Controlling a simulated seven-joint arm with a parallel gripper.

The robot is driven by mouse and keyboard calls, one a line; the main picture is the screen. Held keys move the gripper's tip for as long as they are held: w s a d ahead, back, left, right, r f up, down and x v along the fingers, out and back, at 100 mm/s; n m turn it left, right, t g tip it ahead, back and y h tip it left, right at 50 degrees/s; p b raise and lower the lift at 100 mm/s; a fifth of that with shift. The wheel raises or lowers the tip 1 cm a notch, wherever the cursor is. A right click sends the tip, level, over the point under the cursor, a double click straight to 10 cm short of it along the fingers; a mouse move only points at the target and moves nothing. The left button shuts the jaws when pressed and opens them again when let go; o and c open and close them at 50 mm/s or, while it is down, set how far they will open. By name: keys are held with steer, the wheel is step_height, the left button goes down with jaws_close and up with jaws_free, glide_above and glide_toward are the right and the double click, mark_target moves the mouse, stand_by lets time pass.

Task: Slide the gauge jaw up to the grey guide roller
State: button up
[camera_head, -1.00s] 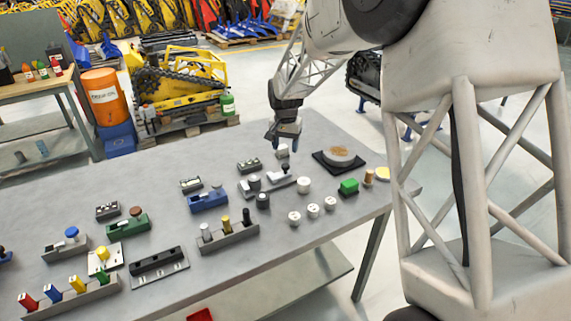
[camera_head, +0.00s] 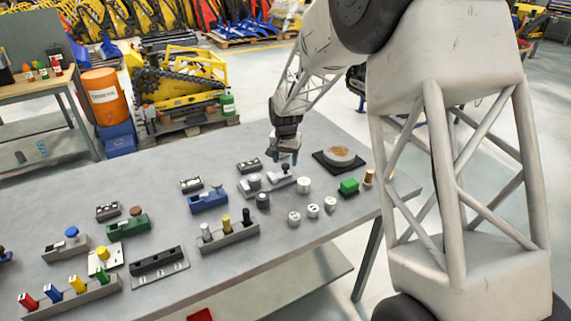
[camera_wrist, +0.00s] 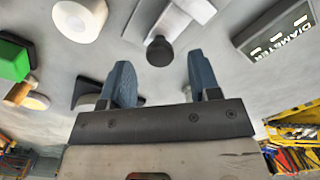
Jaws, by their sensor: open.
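The gauge (camera_head: 268,187) is a low grey base on the table, at the middle of the head view. Its jaw carries a dark round knob (camera_head: 285,169), which also shows in the wrist view (camera_wrist: 160,51). A grey cylinder (camera_head: 254,182), seemingly the guide roller, stands at the gauge's left part, with a gap between it and the knob. My gripper (camera_head: 284,156) is open just above the knob. In the wrist view its blue fingertips (camera_wrist: 160,78) are apart, with the knob showing between and just beyond them. I cannot tell whether they touch it.
A white cylinder (camera_head: 304,185) stands close right of the gauge, and a dark cylinder (camera_head: 263,201) in front of it. A small labelled box (camera_head: 249,165) lies behind. A green block (camera_head: 349,187) and a round disc on a dark mat (camera_head: 320,160) are to the right.

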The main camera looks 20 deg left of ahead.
mark_target(280, 172)
steer(key=shift+f, duration=1.1)
